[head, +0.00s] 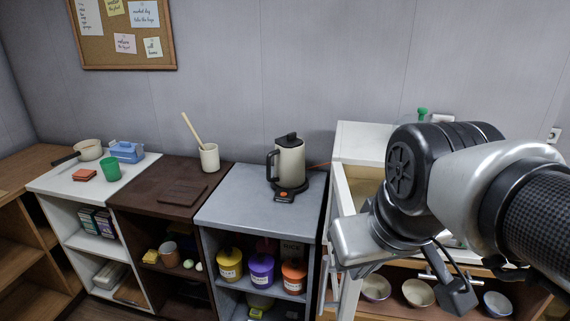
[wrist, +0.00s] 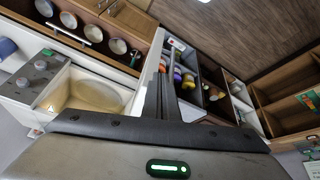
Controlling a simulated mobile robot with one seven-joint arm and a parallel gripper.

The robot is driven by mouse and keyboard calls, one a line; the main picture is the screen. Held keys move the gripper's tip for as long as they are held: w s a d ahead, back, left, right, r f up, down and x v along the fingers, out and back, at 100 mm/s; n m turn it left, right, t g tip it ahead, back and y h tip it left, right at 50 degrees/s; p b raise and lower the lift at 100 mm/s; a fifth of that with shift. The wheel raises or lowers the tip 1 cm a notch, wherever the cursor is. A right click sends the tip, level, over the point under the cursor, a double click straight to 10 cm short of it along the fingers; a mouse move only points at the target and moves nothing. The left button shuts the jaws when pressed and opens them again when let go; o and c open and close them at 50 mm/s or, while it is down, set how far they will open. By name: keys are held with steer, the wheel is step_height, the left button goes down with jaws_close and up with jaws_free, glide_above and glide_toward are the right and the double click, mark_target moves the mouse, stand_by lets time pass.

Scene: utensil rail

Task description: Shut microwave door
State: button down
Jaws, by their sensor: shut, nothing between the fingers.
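The microwave is a white box (head: 362,135) at the right of the head view, partly hidden behind my arm. Its front is open, and a beige inside shows. A pale upright panel (head: 348,268), which looks like its door, stands swung out toward me with a handle at its left edge. In the wrist view the microwave's control panel (wrist: 38,72) with knobs is at the left, beside the open cavity with a round plate (wrist: 95,96). My gripper (wrist: 164,82) is shut and empty, right of the cavity.
Left of the microwave, a kettle (head: 290,162) stands on a grey counter (head: 238,200). Several bowls (head: 418,292) sit on the shelf below the microwave. Canisters (head: 262,270) fill the grey unit's shelf. A utensil pot (head: 209,157) stands farther left.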

steer(key=w+a+f+n+g+h, duration=0.1)
steer(key=w+a+f+n+g, duration=0.2)
steer(key=a+n, duration=0.4)
steer(key=w+a+f+n+g+h, duration=0.1)
steer(key=w+a+n+g+h, duration=0.1)
steer(key=w+a+n, duration=0.35)
steer(key=s+d+f+n, duration=0.1)
steer(key=d+f+n, duration=0.2)
steer(key=d+f, duration=0.3)
step_height(320, 180, down, 3)
steer(key=shift+s+f+b, duration=0.1)
steer(key=shift+s+b, duration=0.2)
steer(key=shift+b, duration=0.1)
steer(key=shift+d, duration=0.1)
